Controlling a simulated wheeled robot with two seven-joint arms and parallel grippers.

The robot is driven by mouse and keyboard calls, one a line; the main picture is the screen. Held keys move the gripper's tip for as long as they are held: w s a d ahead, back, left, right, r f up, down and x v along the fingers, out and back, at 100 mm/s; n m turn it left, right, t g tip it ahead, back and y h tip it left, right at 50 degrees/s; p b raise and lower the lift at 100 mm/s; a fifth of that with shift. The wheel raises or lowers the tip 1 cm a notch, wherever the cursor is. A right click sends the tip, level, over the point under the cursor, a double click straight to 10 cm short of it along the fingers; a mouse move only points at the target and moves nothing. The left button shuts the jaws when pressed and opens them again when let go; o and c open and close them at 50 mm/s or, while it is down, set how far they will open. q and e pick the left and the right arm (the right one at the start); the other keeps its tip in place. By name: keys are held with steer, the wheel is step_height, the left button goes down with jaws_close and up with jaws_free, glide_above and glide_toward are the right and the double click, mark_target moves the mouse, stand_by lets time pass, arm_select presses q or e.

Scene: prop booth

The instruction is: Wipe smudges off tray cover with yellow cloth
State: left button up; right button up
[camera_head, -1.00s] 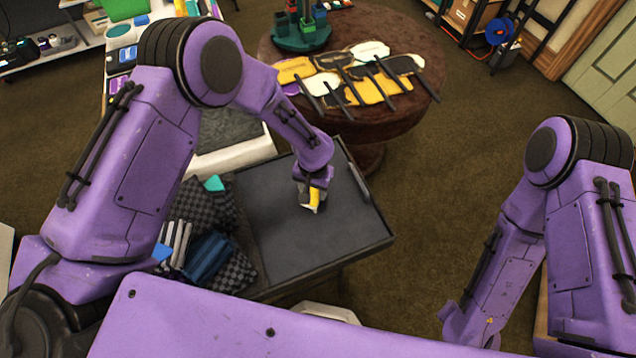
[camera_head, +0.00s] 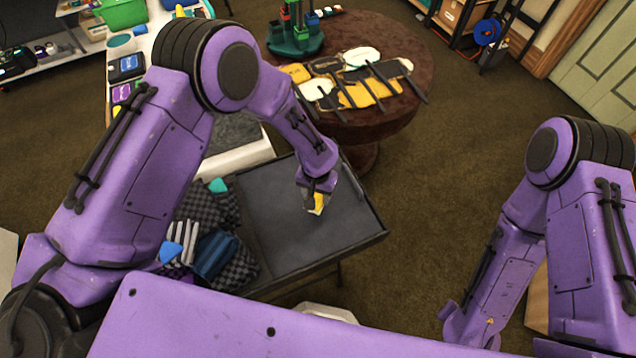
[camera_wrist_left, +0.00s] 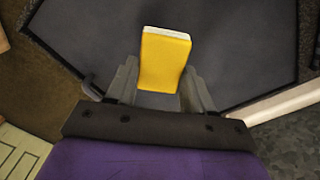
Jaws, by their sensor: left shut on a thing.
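The tray cover (camera_head: 287,232) is a flat dark grey panel with a raised rim in front of me, and it also fills much of the left wrist view (camera_wrist_left: 230,60). My left gripper (camera_head: 317,203) is over its right half, pointing down. It is shut on the yellow cloth (camera_head: 319,204), a small folded piece with a whitish edge, which shows between the fingers in the left wrist view (camera_wrist_left: 164,62). I cannot tell whether the cloth touches the panel. No smudges can be made out. My right arm comes in at the right, but its gripper is not visible.
Checkered and blue cloths (camera_head: 214,255) lie in the compartment left of the cover. A round brown table (camera_head: 375,123) with yellow and white pieces and dark strips stands behind. A long counter (camera_head: 238,158) runs back at the left. Carpet to the right is clear.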

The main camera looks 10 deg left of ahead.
arm_select(q)
steer(key=shift+r+p, duration=0.9)
steer(key=shift+r, duration=0.45)
